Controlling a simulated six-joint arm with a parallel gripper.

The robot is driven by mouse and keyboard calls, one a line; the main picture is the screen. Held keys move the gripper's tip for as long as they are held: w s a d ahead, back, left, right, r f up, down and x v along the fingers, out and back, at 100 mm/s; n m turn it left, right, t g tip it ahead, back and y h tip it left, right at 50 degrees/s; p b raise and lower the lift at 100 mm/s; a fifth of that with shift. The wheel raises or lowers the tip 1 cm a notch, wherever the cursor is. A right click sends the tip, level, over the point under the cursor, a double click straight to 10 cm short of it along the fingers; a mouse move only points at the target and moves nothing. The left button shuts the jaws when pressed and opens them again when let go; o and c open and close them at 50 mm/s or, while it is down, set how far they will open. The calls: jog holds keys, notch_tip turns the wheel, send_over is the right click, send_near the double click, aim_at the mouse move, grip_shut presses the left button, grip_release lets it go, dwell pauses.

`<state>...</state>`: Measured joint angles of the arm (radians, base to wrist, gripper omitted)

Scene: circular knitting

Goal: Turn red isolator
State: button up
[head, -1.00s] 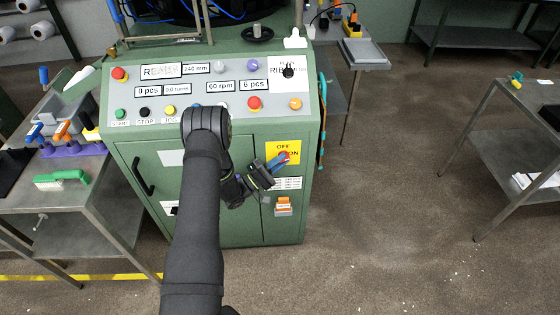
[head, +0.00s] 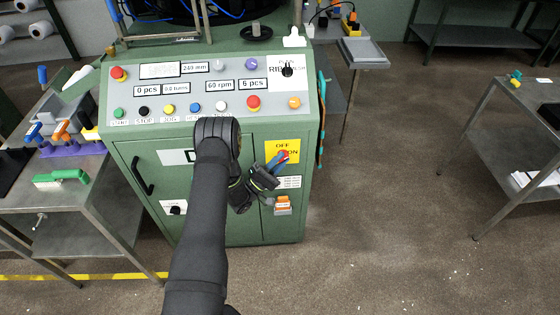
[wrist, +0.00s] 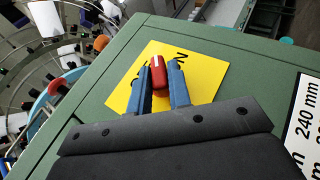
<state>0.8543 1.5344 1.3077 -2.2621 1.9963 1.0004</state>
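The red isolator's handle (wrist: 158,73) has a white mark and stands out from a yellow plate (wrist: 207,75). In the head view the yellow plate (head: 292,146) with OFF and ON print is on the green machine's front, right side. My gripper (head: 281,158) is at this handle. In the wrist view the blue fingers of my gripper (wrist: 159,68) lie on both sides of the red handle, close against it, and appear shut on it. The handle sits at a slant to the plate's edges, its outer end between the OFF and ON sides. The fingers hide part of the print.
Above is a sloped control panel (head: 130,97) with coloured buttons and a red stop button (head: 253,102). An orange switch (head: 283,202) is below the plate. A steel table (head: 62,200) stands left and another (head: 500,150) right. The floor between is clear.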

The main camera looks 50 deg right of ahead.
jog(key=shift+o, duration=1.1)
jog(key=shift+w+r, duration=0.1)
jog(key=shift+w, duration=0.05)
jog(key=m+y, duration=0.2)
jog(key=shift+r+g+y, duration=0.2)
jog(key=shift+g+y, duration=0.2)
jog(key=m+y, duration=0.1)
jog(key=y, duration=0.1)
jog(key=m+t+y, duration=0.1)
jog(key=y, duration=0.1)
jog(key=shift+a+r, duration=0.1)
jog(key=shift+r, duration=0.2)
jog(key=r+v, duration=0.1)
jog(key=v, duration=1.7)
jog(key=w+a+r+m+g+y, duration=0.1)
jog(key=w+r+m+y, duration=0.2)
jog(key=r+m+y, duration=0.2)
jog(key=w+a+r+m+g+y, duration=0.1)
jog(key=r+m+y, duration=0.4)
jog(key=r+m, duration=0.6)
jog(key=shift+w+a+r+m+g+y, duration=0.35)
jog(key=shift+w+a+m, duration=0.65)
jog(key=shift+m, duration=2)
